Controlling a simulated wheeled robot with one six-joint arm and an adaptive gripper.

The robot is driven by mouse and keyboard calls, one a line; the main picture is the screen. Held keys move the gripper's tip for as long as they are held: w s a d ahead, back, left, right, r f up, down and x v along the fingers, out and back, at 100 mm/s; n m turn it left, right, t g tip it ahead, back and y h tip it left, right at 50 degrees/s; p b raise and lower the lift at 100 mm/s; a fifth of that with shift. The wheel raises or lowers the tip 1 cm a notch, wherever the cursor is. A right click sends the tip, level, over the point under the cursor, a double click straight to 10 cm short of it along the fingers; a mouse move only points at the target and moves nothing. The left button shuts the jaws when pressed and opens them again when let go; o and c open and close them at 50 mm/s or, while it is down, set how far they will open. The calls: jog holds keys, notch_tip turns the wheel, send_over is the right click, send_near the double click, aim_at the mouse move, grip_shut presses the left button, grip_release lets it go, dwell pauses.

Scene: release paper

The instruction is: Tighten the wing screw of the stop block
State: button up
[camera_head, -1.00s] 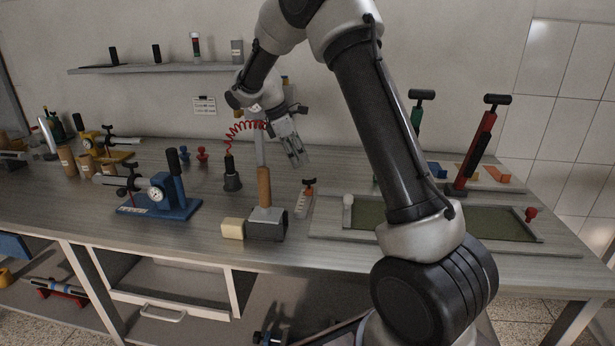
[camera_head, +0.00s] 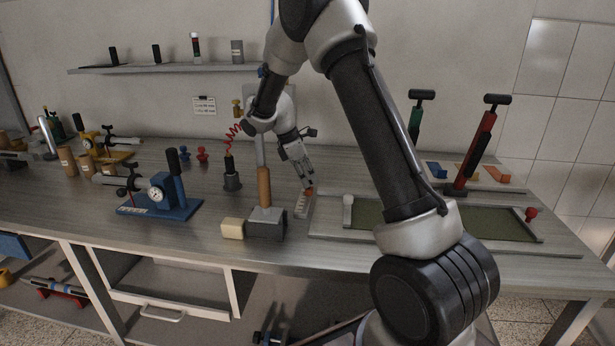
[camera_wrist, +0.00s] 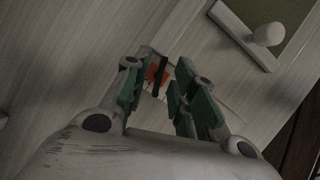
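The stop block appears to be the small orange block (camera_head: 309,191) on a pale, marked strip (camera_head: 301,207) lying on the bench. In the wrist view the orange block (camera_wrist: 152,73) shows with a narrow black bar, seemingly the wing screw (camera_wrist: 159,78), across it. My gripper (camera_head: 306,183) is right above the block, pointing down at a tilt. In the wrist view my gripper (camera_wrist: 157,68) is open, its green-padded fingers on either side of the black bar with gaps visible. I cannot tell how far above the screw the fingertips are. In the head view the gripper hides the screw.
A framed green board (camera_head: 480,221) with a white knob (camera_head: 348,200) lies to the right. A post with a wooden grip (camera_head: 264,187) on a grey block (camera_head: 267,223) stands to the left. A blue gauge device (camera_head: 172,200) is further left.

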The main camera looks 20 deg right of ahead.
grip_shut()
jog(key=shift+m+g, duration=0.4)
jog(key=shift+m, duration=0.8)
jog(key=shift+o, duration=0.6)
grip_release()
jog(key=shift+w, duration=0.1)
jog(key=v, duration=1.2)
jog(key=shift+d, duration=0.2)
